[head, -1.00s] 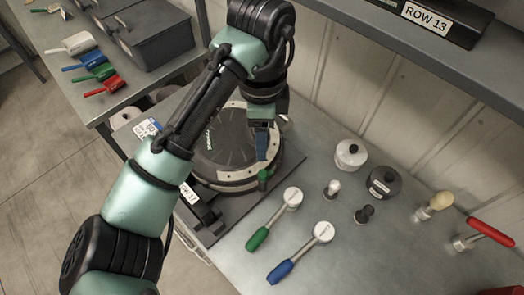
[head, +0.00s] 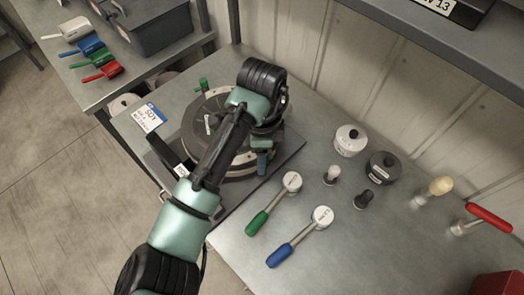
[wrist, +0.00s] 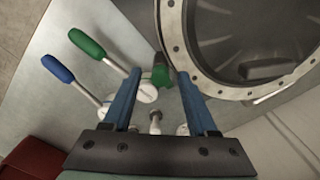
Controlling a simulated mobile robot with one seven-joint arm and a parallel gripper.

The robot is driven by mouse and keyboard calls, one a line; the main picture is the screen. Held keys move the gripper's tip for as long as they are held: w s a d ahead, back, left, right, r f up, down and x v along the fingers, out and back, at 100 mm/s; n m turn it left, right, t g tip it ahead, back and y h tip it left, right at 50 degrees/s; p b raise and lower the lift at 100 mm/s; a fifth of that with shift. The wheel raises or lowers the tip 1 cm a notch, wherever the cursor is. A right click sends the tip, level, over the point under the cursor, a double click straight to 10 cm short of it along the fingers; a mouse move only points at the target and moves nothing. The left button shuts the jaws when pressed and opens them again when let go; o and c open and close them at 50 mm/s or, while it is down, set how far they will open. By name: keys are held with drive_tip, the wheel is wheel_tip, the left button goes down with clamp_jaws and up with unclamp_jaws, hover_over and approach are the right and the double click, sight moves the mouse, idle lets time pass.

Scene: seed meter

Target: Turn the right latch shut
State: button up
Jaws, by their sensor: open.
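The seed meter (head: 190,130) is a round dark drum with a pale bolted rim on a dark base plate. One green latch (head: 203,84) stands at its far left edge. The right latch, also green, shows in the wrist view (wrist: 161,79) at the rim, between or just beyond my fingertips; contact cannot be told. In the head view my wrist and fingers mostly hide it. My gripper (wrist: 160,72) is open, its two blue fingers apart and pointing at the latch area. In the head view the gripper (head: 262,158) is at the meter's right front edge.
Green-handled (head: 258,222) and blue-handled (head: 280,257) tools lie in front. White (head: 350,141) and dark (head: 382,172) knobbed cylinders and small knobs stand to the right. A red-handled tool (head: 489,218) is farther right. The wall and shelf close off the back.

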clamp_jaws()
drive_tip(key=shift+r+n+p, duration=0.1)
drive_tip(key=shift+n+p, duration=0.2)
drive_tip(key=n+p, duration=0.3)
drive_tip(key=shift+d+r+n, duration=0.1)
drive_tip(key=shift+n, duration=0.3)
drive_tip(key=n+p, duration=0.3)
drive_tip(key=n, duration=0.1)
drive_tip(key=shift+n, duration=0.3)
drive_tip(key=n+p, duration=0.2)
drive_tip(key=n, duration=0.2)
drive_tip(key=shift+p, duration=0.4)
drive_tip(key=shift+w+n+p, duration=0.1)
drive_tip(key=shift+n+p, duration=0.75)
drive_tip(key=shift+n, duration=1.65)
